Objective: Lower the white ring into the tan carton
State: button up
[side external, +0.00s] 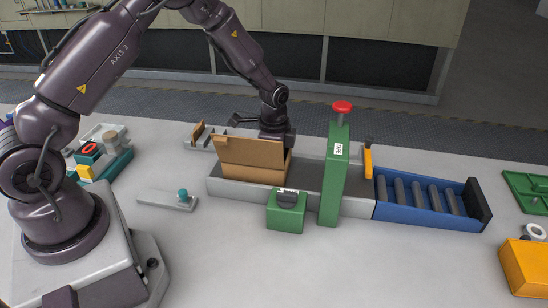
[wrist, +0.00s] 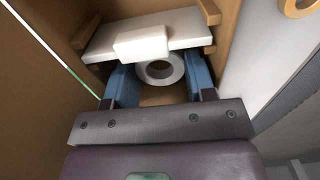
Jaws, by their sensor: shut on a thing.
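The tan carton (side external: 250,158) stands on the conveyor in the side external view, with a raised flap facing the camera. My gripper (side external: 272,132) points down at the carton, its fingertips hidden behind the flap. In the wrist view my gripper (wrist: 160,72) is shut on the white ring (wrist: 160,83), which sits between its two blue fingers. Tan surfaces (wrist: 45,22) lie to the left of and below the ring. The ring does not show in the side external view, and I cannot tell its height above the carton floor.
A green post with a red button (side external: 335,175) stands right of the carton, with a green box (side external: 286,212) in front. A blue roller tray (side external: 425,195) lies farther right. Another white ring (side external: 536,231) lies near an orange block (side external: 525,268).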

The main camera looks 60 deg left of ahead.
jog(key=shift+f, duration=0.35)
dwell(0.5)
jog(key=o, duration=0.8)
jog(key=c, duration=0.4)
jog(key=shift+r, duration=0.25)
jog(key=shift+r, duration=1.25)
jog(key=shift+r, duration=4.5)
